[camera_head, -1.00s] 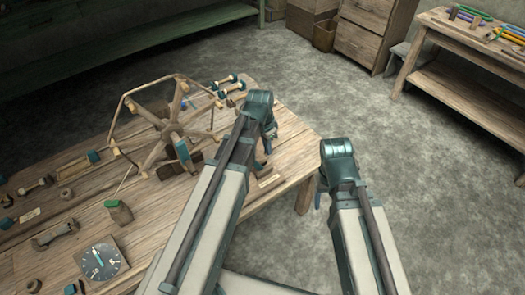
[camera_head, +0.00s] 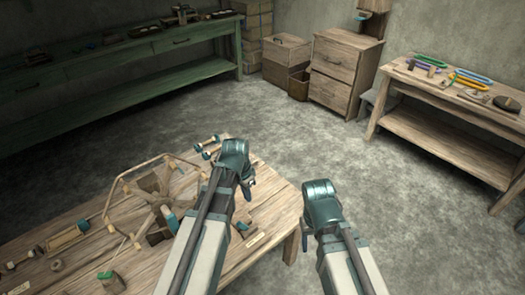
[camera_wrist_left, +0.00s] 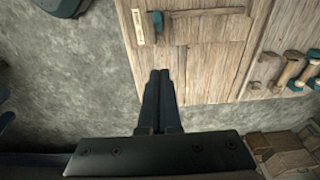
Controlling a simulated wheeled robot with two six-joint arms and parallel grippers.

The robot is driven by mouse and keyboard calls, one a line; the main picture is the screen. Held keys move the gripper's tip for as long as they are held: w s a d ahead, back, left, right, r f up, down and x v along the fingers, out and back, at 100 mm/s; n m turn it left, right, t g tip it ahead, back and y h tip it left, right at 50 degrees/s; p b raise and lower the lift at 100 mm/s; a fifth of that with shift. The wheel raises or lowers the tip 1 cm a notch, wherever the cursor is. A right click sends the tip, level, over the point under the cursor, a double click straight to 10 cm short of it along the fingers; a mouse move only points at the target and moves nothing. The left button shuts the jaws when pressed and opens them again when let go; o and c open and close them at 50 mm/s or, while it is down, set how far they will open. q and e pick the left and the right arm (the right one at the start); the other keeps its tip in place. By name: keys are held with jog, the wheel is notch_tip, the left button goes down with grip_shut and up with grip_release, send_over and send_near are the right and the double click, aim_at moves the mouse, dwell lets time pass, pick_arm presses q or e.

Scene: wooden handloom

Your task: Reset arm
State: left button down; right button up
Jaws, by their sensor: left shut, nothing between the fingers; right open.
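My left arm reaches forward over the right part of the wooden table (camera_head: 215,235) in the head view. Its gripper (camera_head: 246,190) hangs at the arm's end, largely hidden by the arm. In the left wrist view the left gripper's two dark fingers (camera_wrist_left: 160,74) lie together, shut and empty, pointing at the table's edge. My right arm reaches forward just right of the table, over the floor. Its gripper (camera_head: 305,232) is open, mostly hidden behind the wrist, with nothing seen in it.
A wooden wheel-like frame (camera_head: 112,187) and several small tools stand on the table left of my left arm. A green bench (camera_head: 80,85) runs along the back wall. Drawers (camera_head: 342,70) and a side table (camera_head: 440,95) stand farther back. The grey floor between is clear.

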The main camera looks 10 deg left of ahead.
pick_arm(q)
jog(key=s+d+r+n+y+p, duration=0.1)
jog(key=s+d+r+n+p, duration=0.1)
jog(key=s+d+r+p, duration=0.2)
jog(key=s+d+r+n+g+y+p, duration=0.1)
jog(key=s+d+r+p, duration=0.4)
jog(key=s+d, duration=0.2)
jog(key=s, duration=0.2)
jog(key=shift+s+d+n+g, duration=0.15)
jog(key=shift+s+n+g, duration=0.15)
jog(key=shift+s+n, duration=0.1)
